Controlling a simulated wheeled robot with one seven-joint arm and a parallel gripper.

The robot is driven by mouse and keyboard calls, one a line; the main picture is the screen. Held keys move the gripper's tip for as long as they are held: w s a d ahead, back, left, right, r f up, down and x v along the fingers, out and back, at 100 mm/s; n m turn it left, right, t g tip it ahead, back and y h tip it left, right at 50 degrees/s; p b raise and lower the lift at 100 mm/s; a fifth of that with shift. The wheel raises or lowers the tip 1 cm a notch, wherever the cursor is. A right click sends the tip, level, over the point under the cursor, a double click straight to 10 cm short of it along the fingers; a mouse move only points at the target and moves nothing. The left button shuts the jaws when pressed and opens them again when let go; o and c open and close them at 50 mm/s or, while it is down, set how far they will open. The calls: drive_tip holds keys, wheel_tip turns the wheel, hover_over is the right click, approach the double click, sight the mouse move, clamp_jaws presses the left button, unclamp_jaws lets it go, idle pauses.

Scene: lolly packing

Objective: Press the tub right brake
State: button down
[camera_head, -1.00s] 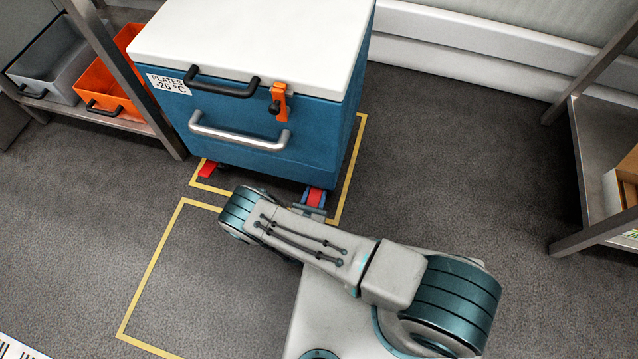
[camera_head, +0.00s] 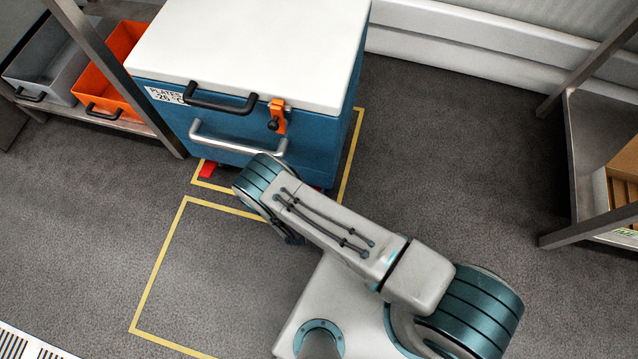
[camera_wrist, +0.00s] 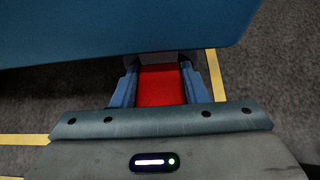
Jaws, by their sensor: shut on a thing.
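The tub (camera_head: 318,150) is a blue chest with a white lid, standing in a yellow floor outline. Its underside edge also shows in the wrist view (camera_wrist: 120,45). The tub right brake (camera_wrist: 162,88) is a red pedal under the tub's lower edge. My gripper (camera_wrist: 160,80) has its two blue fingers on either side of this pedal, shut on it. In the head view my arm hides most of the gripper and the right brake. The tub's left brake (camera_head: 208,170), also red, shows at the tub's lower left corner.
A shelf with a grey bin (camera_head: 45,65) and an orange bin (camera_head: 105,85) stands left of the tub. A metal rack (camera_head: 590,150) with cardboard boxes stands at the right.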

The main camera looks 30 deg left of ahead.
drive_tip(key=c, duration=0.8)
unclamp_jaws()
drive_tip(key=shift+w+d, duration=0.1)
drive_tip(key=shift+c, duration=0.2)
drive_tip(key=p+v, duration=0.4)
drive_tip(key=v, duration=0.9)
drive_tip(key=shift+s, duration=0.4)
drive_tip(key=shift+r, duration=0.15)
